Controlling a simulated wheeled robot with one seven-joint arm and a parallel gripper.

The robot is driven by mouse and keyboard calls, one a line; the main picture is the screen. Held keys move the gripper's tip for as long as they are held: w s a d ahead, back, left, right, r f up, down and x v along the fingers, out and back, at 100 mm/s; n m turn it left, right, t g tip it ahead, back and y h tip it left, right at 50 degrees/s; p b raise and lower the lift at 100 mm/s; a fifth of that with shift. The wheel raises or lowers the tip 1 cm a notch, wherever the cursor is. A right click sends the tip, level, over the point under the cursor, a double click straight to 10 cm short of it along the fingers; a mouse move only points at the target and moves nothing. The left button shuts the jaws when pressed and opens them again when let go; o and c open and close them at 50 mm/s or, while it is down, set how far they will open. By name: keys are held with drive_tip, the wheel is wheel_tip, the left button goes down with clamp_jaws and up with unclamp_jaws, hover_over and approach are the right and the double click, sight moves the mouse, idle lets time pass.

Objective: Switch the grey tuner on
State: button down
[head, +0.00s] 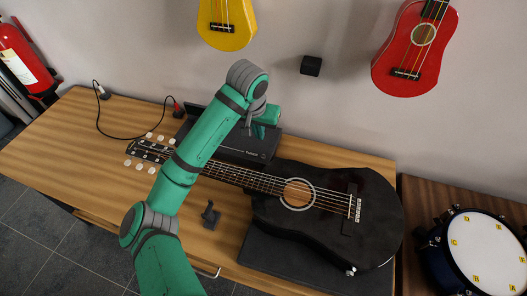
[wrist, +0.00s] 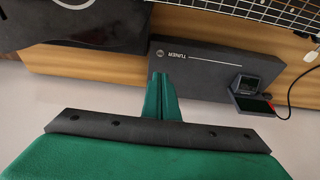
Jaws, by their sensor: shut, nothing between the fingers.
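The grey tuner is a dark, flat box (head: 232,151) at the back of the wooden table, behind the black guitar. In the wrist view it appears upside down, with the word TUNER on its face (wrist: 215,62) and a small round mark or button at the left end of a thin white line. My gripper (wrist: 162,82) is shut and empty, its fingertips over the tuner's edge near that round mark. I cannot tell whether they touch. In the head view my gripper (head: 266,117) is partly hidden behind my wrist. No lit lamp shows on the tuner.
A black guitar (head: 330,187) lies in front of the tuner, its neck close by. A small screen unit (wrist: 245,83) with a red part and cable sits at the tuner's end. A small black stand (head: 211,214) is in front. Yellow (head: 226,32) and red (head: 388,75) instruments hang on the wall.

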hover_over(263, 156)
drive_tip(key=f, duration=0.8)
drive_tip(key=s+f, duration=0.1)
drive_tip(key=f, duration=0.3)
drive_tip(key=shift+a, duration=0.1)
drive_tip(key=shift+f, duration=0.8)
drive_tip(key=shift+f, duration=0.1)
